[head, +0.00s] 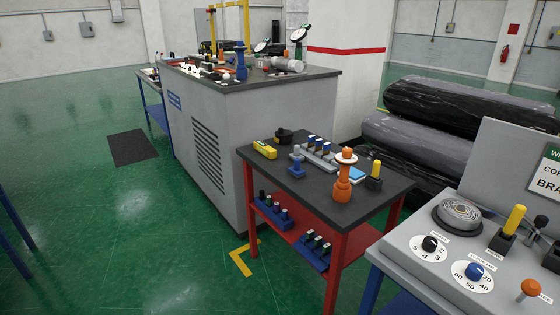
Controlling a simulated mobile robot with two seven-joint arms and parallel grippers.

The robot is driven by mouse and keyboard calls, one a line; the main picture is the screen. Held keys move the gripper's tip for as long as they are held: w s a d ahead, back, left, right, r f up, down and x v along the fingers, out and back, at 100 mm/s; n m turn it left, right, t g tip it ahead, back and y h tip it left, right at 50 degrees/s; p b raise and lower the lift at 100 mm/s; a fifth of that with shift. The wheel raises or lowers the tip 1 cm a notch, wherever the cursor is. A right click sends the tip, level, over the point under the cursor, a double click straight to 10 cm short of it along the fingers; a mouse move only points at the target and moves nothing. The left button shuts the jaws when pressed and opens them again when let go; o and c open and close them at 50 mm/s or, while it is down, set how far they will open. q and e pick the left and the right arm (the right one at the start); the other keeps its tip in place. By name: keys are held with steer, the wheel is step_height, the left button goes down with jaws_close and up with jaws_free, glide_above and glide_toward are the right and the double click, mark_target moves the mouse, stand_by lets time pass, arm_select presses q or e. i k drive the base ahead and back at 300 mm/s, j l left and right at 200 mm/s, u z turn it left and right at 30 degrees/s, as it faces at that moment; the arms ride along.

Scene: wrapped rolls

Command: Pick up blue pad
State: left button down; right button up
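A light blue flat piece (357,175), which looks like the blue pad, lies on the dark top of the red-legged table (290,201). It is small in the head view and partly hidden by the orange stand (343,190) in front of it. A grey holder with blue parts (318,158) is to its left, and a black block with a yellow handle (374,178) is just to its right. Neither of my grippers is in view.
A yellow item (265,150) and a blue fitting (297,168) share the tabletop. A grey control console (400,270) stands close at the lower right. Wrapped rolls (450,105) lie behind the table. A grey cabinet (240,130) stands behind left. Green floor (130,230) is open at left.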

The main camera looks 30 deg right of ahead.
mark_target(295, 170)
steer(key=i+j+z, duration=0.2)
steer(key=i, duration=0.4)
steer(key=i+z, duration=0.25)
steer(key=i, duration=0.35)
steer(key=i+j+z, duration=0.25)
steer(key=i+z, duration=0.25)
steer(key=i+j+z, duration=0.35)
steer(key=z, duration=0.15)
steer(key=i+j+z, duration=0.25)
steer(key=j+z, duration=0.25)
steer(key=j, duration=0.15)
